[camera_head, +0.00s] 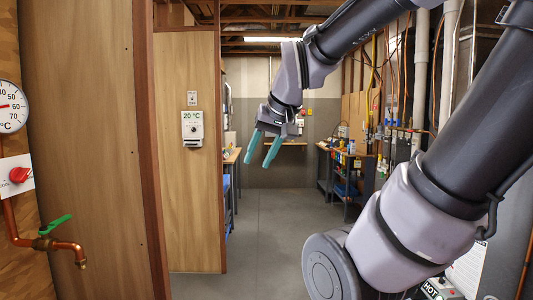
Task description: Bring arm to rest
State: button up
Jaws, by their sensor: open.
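My gripper (262,150) hangs in mid-air near the picture's middle, in front of the open aisle. Its two teal fingers are apart, with nothing between them, and point down and slightly left. My arm reaches in from the right side and bends over at the top. No object touches the gripper.
At the left are a dial thermometer (9,107), a red knob (19,174) and a copper tap with a green lever (55,225). A thermostat (192,129) reading 20 °C hangs on a wooden panel (190,215). Pipes and workbenches line the right. The grey floor (265,225) is clear.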

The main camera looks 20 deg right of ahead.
jog(key=shift+s+d+r+m, duration=0.1)
jog(key=shift+s+r+m, duration=0.2)
jog(key=shift+s, duration=0.55)
jog(key=shift+s+d+r+m, duration=0.1)
jog(key=shift+s+r+m, duration=0.15)
jog(key=shift+s, duration=0.55)
